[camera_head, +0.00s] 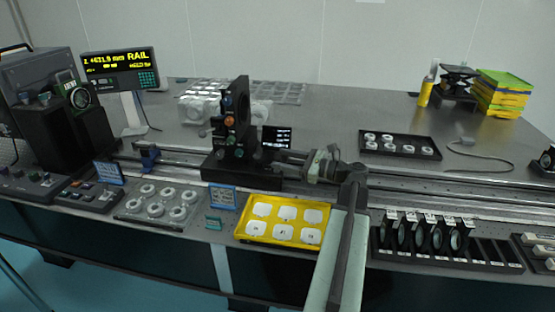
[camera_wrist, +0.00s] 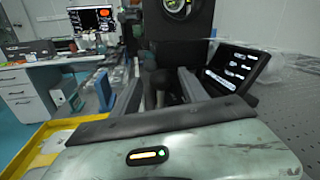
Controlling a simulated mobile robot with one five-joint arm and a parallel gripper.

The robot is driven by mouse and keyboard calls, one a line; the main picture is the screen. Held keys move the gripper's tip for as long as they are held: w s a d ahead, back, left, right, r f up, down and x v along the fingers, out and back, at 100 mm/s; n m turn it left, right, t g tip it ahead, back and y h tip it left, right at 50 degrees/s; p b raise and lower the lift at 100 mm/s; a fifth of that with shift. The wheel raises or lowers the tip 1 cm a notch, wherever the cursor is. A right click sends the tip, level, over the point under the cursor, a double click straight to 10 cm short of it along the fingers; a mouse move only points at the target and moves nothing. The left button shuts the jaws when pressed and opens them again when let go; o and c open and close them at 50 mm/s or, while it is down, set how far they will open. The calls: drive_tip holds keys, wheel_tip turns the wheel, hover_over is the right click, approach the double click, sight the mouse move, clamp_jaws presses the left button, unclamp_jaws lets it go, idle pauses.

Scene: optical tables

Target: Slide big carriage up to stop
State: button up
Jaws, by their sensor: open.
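The big black carriage (camera_head: 242,173) sits on the long rail left of the picture's middle, with a tall black optic mount (camera_head: 240,115) upright on it. A small blue block (camera_head: 148,156), which looks like the stop, sits on the rail to its left with a gap between. My gripper (camera_head: 280,160) is at the right side of the carriage, pointing left. In the wrist view, my gripper (camera_wrist: 163,88) is open, with a dark part of the carriage ahead between its fingers. I cannot tell whether the fingers touch it.
A yellow tray (camera_head: 240,232) of white pieces and a clear holder of rings (camera_head: 122,207) lie in front of the rail. A lens rack (camera_head: 378,262) stands front right. A small black screen (camera_head: 277,137) is close behind my gripper. A lit RAIL display (camera_head: 120,62) stands back left.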

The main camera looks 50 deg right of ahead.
drive_tip(key=shift+x, duration=1.3)
clamp_jaws()
idle(0.4)
